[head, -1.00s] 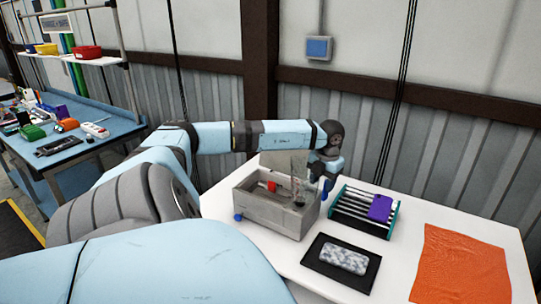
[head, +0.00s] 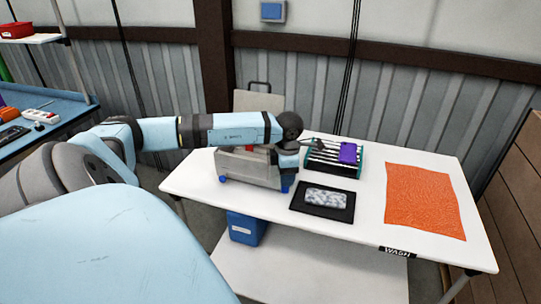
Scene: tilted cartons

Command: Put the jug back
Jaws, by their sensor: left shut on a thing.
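My left gripper (head: 312,146) is at the right end of the grey tub (head: 245,172), just above and beside its rim, at the near left edge of the drying rack (head: 340,158). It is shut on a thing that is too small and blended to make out. I cannot clearly pick out a jug. My forearm and wrist cross in front of the tub and hide most of its inside. A bit of red shows at the tub's rim. My right gripper is not in view.
The white table (head: 290,220) carries a black mat (head: 310,209) with a speckled sponge (head: 326,198), and an orange cloth (head: 425,200). A purple item (head: 348,153) lies on the rack. A blue bin (head: 246,228) stands below. Bare tabletop lies in front.

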